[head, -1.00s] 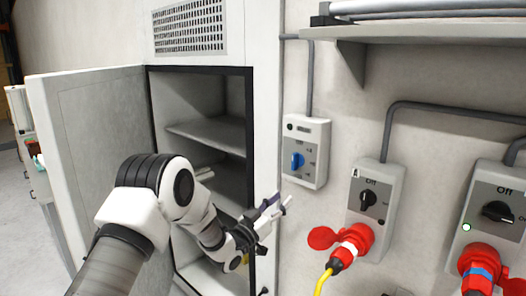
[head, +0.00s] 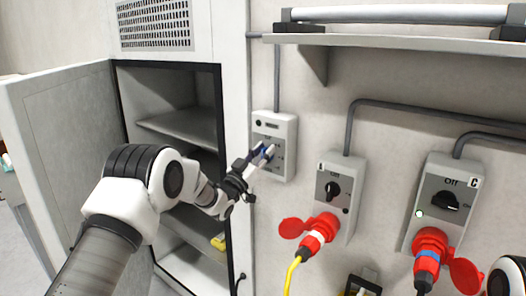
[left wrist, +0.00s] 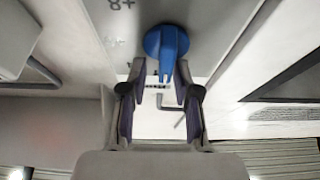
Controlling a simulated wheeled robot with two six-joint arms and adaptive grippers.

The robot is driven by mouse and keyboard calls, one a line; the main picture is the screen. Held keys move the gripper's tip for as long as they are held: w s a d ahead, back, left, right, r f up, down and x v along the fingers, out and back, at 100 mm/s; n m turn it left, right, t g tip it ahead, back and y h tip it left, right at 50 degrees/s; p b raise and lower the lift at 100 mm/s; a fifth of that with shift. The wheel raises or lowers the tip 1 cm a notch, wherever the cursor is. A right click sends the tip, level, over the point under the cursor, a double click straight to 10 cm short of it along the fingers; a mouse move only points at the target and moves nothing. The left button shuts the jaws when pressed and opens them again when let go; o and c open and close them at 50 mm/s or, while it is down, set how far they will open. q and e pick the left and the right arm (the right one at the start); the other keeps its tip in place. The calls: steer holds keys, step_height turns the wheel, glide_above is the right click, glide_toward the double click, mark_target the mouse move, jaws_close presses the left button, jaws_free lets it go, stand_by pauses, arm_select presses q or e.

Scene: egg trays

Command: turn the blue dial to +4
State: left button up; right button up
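The blue dial (left wrist: 167,48) is on the pale control box (head: 289,168) on the wall. In the left wrist view its raised grip points down the picture, toward my fingers; printed marks beside it appear upside down. My left gripper (left wrist: 160,88) is open, its two dark fingertips on either side of the dial's lower end. Whether they touch it I cannot tell. In the head view, my left gripper (head: 264,152) is in front of the box and covers most of the dial. My right gripper is not in view.
An open metal cabinet (head: 232,100) stands left of the box. To the right, two switch boxes (head: 328,211) (head: 433,200) carry red plugs (head: 322,229) (head: 430,245), one with a yellow cable. A shelf (head: 400,38) juts out above. A white part of mine shows at bottom right.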

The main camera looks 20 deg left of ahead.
arm_select(q)
steer(key=shift+w+a+f, duration=0.1)
steer(key=shift+a+f, duration=0.05)
jaws_close()
steer(key=shift+f, duration=0.1)
